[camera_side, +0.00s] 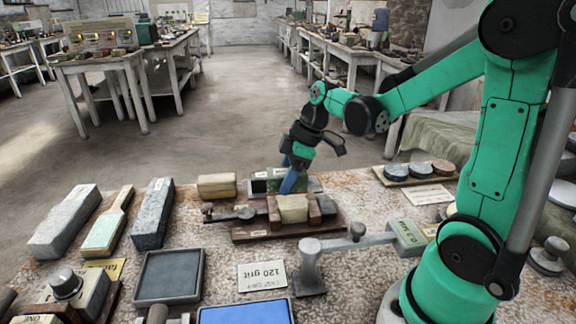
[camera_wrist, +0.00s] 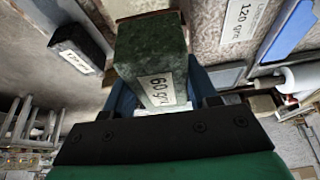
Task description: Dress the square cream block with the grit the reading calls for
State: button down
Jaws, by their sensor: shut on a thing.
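A cream block (camera_side: 292,208) sits between two reddish-brown jaws of a clamp (camera_side: 245,234) on a dark wooden base. My gripper (camera_side: 292,182) has blue fingers and is just behind and above the clamp. It is shut on a dark green block (camera_wrist: 152,48), whose white label reads "60 grit" in the wrist view. Another dark block (camera_wrist: 80,46) with a white label lies apart from it in the wrist view; its label is too small to read surely. A white card (camera_side: 262,276) reads "120 grit"; it also shows in the wrist view (camera_wrist: 240,18).
A second cream block (camera_side: 216,186) stands left of the clamp. Long grey stones (camera_side: 153,214) lie further left. A dark tray (camera_side: 168,276), a blue slab (camera_side: 245,312) and a metal stand (camera_side: 309,266) are in front. Round discs (camera_side: 418,170) sit on a board at right.

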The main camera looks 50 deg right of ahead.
jog(key=shift+r, duration=0.1)
jog(key=shift+r, duration=1.95)
